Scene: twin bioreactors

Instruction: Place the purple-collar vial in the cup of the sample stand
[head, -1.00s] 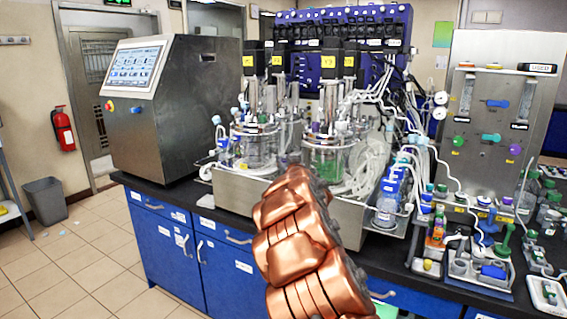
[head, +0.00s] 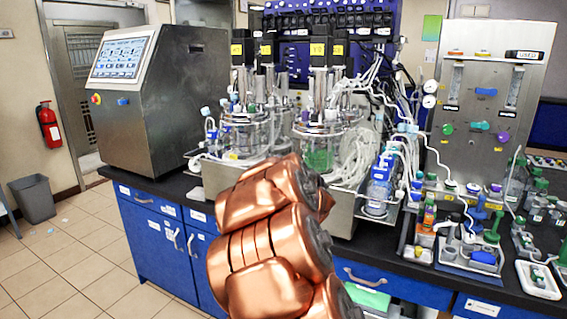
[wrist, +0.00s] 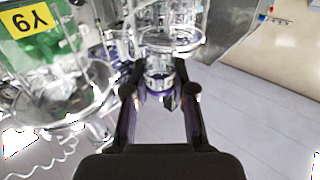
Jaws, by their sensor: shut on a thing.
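In the wrist view, my gripper (wrist: 160,92) has a finger on each side of a small clear vial with a purple collar (wrist: 160,97) and is shut on it. Glass vessels behind it blur its outline. In the head view my copper-coloured arm hides the gripper and the vial. I cannot single out the sample stand or its cup for certain; small racks and holders (head: 470,255) stand on the bench at the right of the head view.
Twin glass bioreactors (head: 318,150) stand mid-bench with tubing around them. A grey console (head: 170,110) is at left and a metal flow panel (head: 487,110) at right. A green-filled vessel labelled Y9 (wrist: 45,50) is close left in the wrist view.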

